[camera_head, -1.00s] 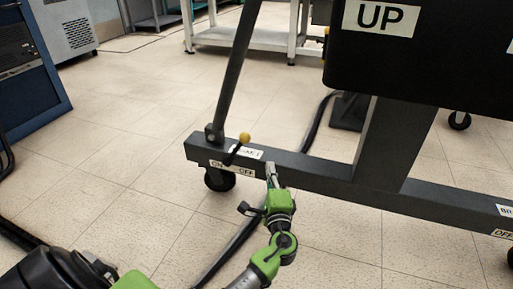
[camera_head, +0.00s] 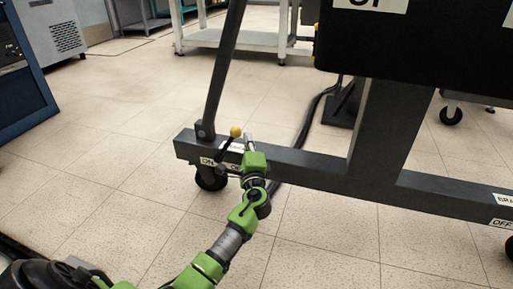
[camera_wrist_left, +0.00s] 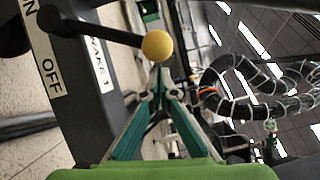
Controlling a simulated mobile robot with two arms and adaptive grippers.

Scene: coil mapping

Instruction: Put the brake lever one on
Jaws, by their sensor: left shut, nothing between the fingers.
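The brake lever (camera_head: 227,147) is a short black rod with a yellow ball knob (camera_head: 236,132), on the left end of the grey frame beam (camera_head: 310,170). In the head view it leans right, toward the OFF side. My left gripper (camera_head: 248,138) is shut and empty, just right of the knob. In the left wrist view the knob (camera_wrist_left: 157,45) is just beyond the fingertips (camera_wrist_left: 160,75); I cannot tell if they touch. The OFF label (camera_wrist_left: 51,75) and BRAKE 1 label (camera_wrist_left: 96,62) show there. My right gripper is not in view.
The ON label (camera_head: 208,162) is on the beam's front face, with a caster wheel (camera_head: 210,178) below. A second brake's OFF label (camera_head: 503,224) is at the far right. A black cable (camera_head: 312,115) lies behind the beam. The tiled floor in front is mostly clear.

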